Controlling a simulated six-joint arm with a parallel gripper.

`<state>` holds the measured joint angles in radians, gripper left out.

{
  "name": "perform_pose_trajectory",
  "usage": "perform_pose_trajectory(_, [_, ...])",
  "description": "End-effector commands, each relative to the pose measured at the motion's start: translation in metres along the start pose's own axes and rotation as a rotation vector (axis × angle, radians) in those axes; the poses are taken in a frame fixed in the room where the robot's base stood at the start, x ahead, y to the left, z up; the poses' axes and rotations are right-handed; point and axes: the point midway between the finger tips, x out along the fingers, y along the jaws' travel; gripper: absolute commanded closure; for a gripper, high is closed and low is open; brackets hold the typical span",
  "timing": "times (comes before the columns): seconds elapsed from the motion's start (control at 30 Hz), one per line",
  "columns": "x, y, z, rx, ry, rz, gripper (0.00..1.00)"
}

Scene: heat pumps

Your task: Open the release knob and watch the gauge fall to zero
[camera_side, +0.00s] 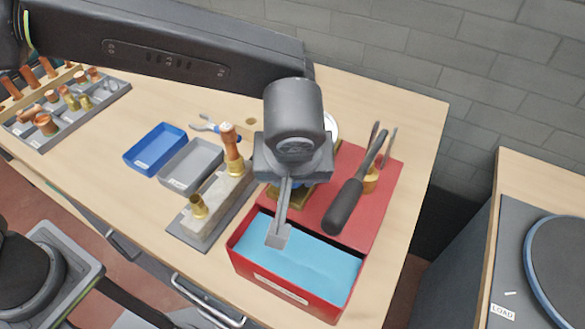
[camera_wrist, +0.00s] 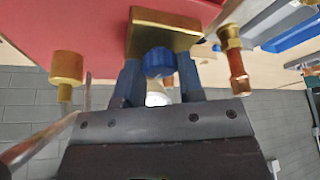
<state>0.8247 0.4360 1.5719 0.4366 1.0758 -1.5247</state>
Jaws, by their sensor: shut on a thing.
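The blue release knob (camera_wrist: 159,62) sits on a brass block (camera_wrist: 165,32) in the wrist view. My gripper (camera_wrist: 160,72) has one finger on each side of the knob and is shut on it. In the side view my gripper (camera_side: 293,178) is over the red pump plate (camera_side: 349,165) and hides most of the knob and brass block. The pale gauge (camera_side: 332,126) shows only as a rim behind my gripper. Part of a white round thing, perhaps the gauge, shows below the knob in the wrist view (camera_wrist: 157,98). Its needle and reading cannot be seen.
A black-handled lever (camera_side: 345,205) stands close on the right. A red tank (camera_side: 265,282) with blue liquid is in front. A copper-and-brass fitting (camera_side: 232,150) stands on the left, near blue (camera_side: 155,148) and grey (camera_side: 191,166) trays.

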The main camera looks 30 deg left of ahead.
Motion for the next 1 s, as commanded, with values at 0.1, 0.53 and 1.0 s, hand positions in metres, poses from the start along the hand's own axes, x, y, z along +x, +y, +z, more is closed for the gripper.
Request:
perform_pose_trajectory(0.1, [-0.0003,0.0004,0.0003,-0.014,-0.002,-0.005,0.88])
perform_pose_trajectory(0.53, [-0.0002,0.0004,0.0004,-0.019,-0.002,-0.007,0.64])
perform_pose_trajectory(1.0, [-0.0097,0.0008,-0.0001,-0.018,0.0,-0.004,0.54])
